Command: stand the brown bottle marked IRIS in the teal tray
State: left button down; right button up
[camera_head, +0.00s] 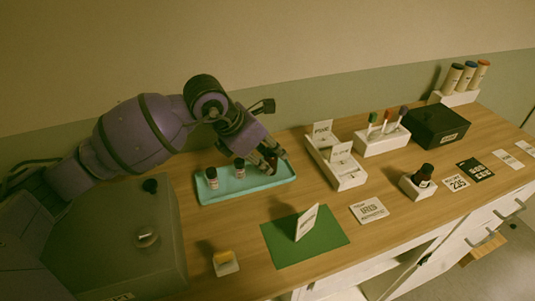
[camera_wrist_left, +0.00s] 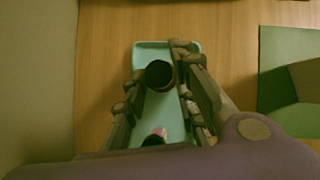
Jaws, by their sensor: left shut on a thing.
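The teal tray (camera_head: 249,188) lies on the wooden counter and also shows in the left wrist view (camera_wrist_left: 151,49). My left gripper (camera_head: 274,161) is low over the tray's right end, shut on a dark-capped bottle. That bottle (camera_wrist_left: 160,75) shows from above between the fingers in the left wrist view; its label is hidden, so I cannot read IRIS on it. Two small dark-capped bottles with pale labels stand in the tray, one at the left (camera_head: 212,179) and one in the middle (camera_head: 239,169). Their lettering is too small to read. My right gripper is out of view.
A green mat (camera_head: 285,252) with a standing card (camera_head: 306,222) lies in front. White holders (camera_head: 345,178), a dark box (camera_head: 437,126) and a dark bottle (camera_head: 423,177) in a white block stand to the right. A grey box (camera_head: 115,235) is at the left.

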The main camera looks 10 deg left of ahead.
pick_arm(q)
jog(key=c, duration=1.4)
grip_release()
jog(key=shift+c, duration=0.2)
jog(key=v, duration=1.2)
jog(key=shift+d+r, duration=0.1)
